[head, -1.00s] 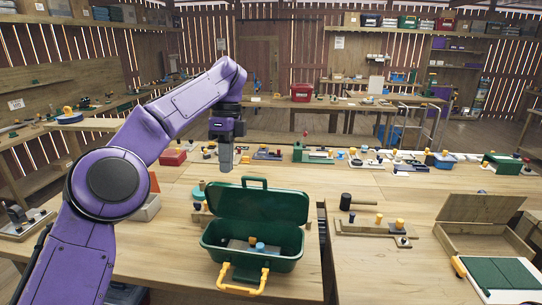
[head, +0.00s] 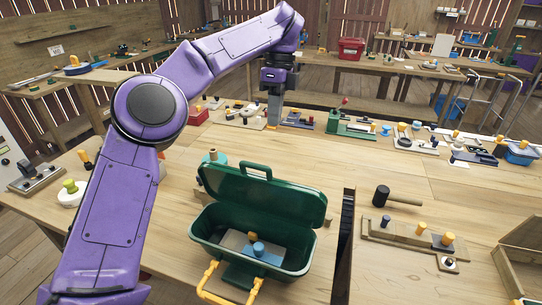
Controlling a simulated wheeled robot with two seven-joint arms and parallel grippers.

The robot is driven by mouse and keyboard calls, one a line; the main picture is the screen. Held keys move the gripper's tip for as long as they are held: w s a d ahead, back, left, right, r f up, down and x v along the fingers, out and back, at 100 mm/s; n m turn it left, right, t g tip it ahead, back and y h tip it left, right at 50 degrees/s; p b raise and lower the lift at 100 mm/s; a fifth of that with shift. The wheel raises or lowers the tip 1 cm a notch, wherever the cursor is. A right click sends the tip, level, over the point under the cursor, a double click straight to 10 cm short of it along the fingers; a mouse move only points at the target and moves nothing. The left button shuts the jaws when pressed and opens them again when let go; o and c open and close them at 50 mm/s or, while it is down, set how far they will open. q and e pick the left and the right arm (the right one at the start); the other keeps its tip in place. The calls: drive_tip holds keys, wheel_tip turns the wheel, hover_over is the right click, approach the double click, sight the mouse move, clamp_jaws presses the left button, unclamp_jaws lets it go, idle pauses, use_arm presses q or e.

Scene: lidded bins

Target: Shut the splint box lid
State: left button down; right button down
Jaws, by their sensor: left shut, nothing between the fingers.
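The green splint box (head: 213,242) stands on the near part of the wooden bench, with a yellow latch handle (head: 212,287) hanging at its front. Its green lid (head: 265,194) is hinged at the back and stands open, leaning upward, with a green handle at its top edge. Inside lie a wooden piece, a blue piece and small knobs. My left gripper (head: 274,122) points down above the bench, beyond the lid and apart from it. Its fingers are shut and empty. My right gripper is not in view.
A black mallet (head: 382,195) and a wooden board with knobs (head: 405,236) lie right of the box. A row of tools, including a green one (head: 350,128), lines the bench's far side. An open wooden box (head: 522,262) stands at right.

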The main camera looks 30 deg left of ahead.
use_arm(q)
drive_tip(key=s+f, duration=0.1)
drive_tip(key=f, duration=0.1)
drive_tip(key=s+f, duration=0.2)
drive_tip(key=f, duration=0.1)
drive_tip(key=s+d+f+b, duration=0.1)
drive_tip(key=s+f, duration=0.1)
drive_tip(key=shift+f, duration=0.35)
drive_tip(key=shift+w+f, duration=0.2)
drive_tip(key=shift+w, duration=0.05)
